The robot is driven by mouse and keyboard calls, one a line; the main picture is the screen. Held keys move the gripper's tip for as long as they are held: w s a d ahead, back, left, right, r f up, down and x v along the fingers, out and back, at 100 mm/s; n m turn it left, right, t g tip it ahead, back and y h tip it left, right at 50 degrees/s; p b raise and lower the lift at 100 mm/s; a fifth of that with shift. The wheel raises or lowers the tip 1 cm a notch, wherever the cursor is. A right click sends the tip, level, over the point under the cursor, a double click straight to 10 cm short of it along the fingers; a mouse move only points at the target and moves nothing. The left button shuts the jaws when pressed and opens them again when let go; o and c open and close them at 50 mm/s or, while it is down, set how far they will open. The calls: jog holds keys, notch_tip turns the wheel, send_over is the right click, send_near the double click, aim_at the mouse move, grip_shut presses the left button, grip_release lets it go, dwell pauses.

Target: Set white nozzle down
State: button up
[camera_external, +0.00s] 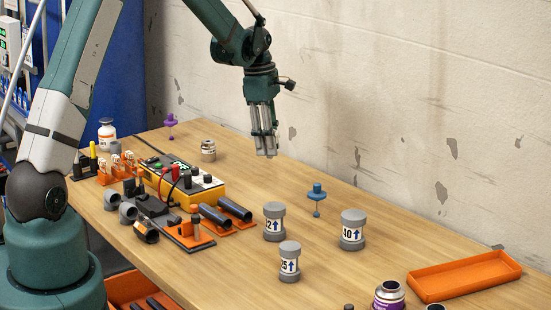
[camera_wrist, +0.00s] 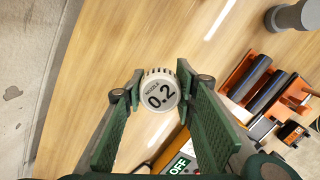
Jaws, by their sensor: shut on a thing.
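The white nozzle (camera_wrist: 159,93) has a ribbed rim and the marking "NOZZLE 0.2" on its round face. My gripper (camera_wrist: 158,92) is shut on it, with a dark green finger on each side. In the external view my gripper (camera_external: 264,144) points down and hangs above the far part of the wooden table (camera_external: 365,220), near the wall. The nozzle is too small to make out clearly between the fingertips there. In the wrist view bare wood lies behind the nozzle.
A yellow device (camera_external: 190,185) sits left. An orange tray (camera_external: 463,277) lies right. The wood below my gripper is clear.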

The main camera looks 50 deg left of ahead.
jog(key=d+n, duration=0.3)
jog(key=d, duration=0.4)
jog(key=shift+s, duration=0.35)
jog(key=shift+f, duration=3.1)
jog(key=shift+f, duration=0.1)
jog(key=shift+f+b, duration=0.45)
jog(key=shift+f, duration=1.3)
jog(key=shift+f, duration=0.15)
jog(key=o, duration=0.8)
